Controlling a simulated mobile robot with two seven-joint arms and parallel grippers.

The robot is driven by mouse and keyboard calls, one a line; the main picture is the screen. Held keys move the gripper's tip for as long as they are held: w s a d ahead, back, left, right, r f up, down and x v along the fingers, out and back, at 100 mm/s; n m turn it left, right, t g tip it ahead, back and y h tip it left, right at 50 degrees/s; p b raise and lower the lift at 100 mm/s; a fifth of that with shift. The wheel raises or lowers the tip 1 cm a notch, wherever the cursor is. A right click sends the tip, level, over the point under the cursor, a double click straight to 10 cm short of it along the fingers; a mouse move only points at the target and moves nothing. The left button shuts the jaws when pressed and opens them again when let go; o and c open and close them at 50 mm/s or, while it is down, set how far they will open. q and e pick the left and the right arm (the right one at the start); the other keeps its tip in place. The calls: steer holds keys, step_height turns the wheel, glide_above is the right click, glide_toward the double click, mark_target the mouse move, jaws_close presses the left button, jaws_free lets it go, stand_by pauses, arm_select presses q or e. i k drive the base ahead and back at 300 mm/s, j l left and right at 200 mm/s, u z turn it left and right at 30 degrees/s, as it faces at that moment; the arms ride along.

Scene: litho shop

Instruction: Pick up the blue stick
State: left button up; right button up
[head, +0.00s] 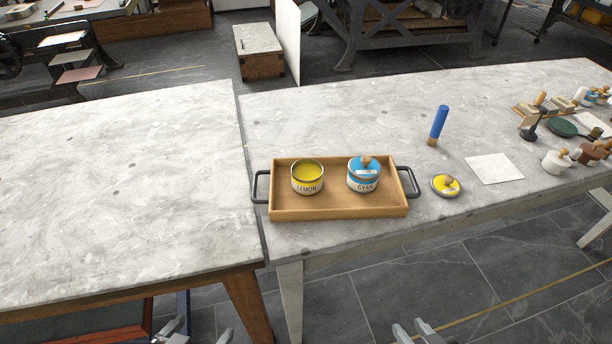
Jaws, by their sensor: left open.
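My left gripper (201,333) is at the bottom edge of the head view, below the table front, open and partly cut off. My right gripper (415,332) is also at the bottom edge, in front of the table and well below the stick. Its fingertips show close together, and the rest is cut off.
A wooden tray (340,213) holds an open lemon can (307,178) and a lidded cyan can (363,176). A yellow lid (446,186) and a white sheet (494,168) lie right of it. Stamps and tools crowd the right end. The left table (110,190) is bare.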

mark_target(442, 111)
steer(key=u, duration=0.35)
steer(key=l+u, duration=0.75)
steer(key=k+l+u, duration=0.15)
steer(key=l, duration=0.15)
steer(key=k+l+u, duration=0.2)
steer(key=k+l, duration=0.15)
steer(key=l, duration=0.25)
steer(key=k+l+u, duration=0.1)
steer(key=l, duration=0.3)
